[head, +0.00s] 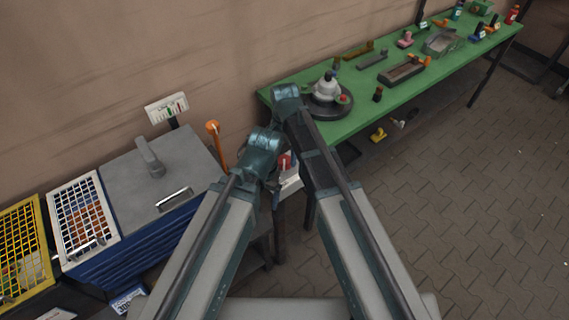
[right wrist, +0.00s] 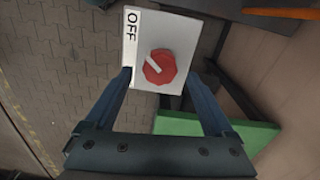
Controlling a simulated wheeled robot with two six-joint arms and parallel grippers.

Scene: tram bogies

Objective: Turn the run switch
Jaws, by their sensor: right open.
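The run switch is a red knob (right wrist: 159,67) with a white pointer bar on a white plate (right wrist: 185,35). The word OFF (right wrist: 131,26) runs along the plate's upper left edge, and the bar's visible end slants up and left toward that side. My right gripper (right wrist: 168,76) is open, its two blue fingers on either side of the knob with gaps between. I cannot tell how far its tips are from the plate. In the head view the red knob (head: 285,162) shows between my arm links, which partly cover it. I cannot make out my left gripper there.
A green workbench (head: 440,72) with a round grey turntable (head: 330,104) and several parts stands behind to the right. A grey-lidded box (head: 125,190) and an orange lever (head: 214,138) are on the left. The paved floor (head: 480,200) at right is clear.

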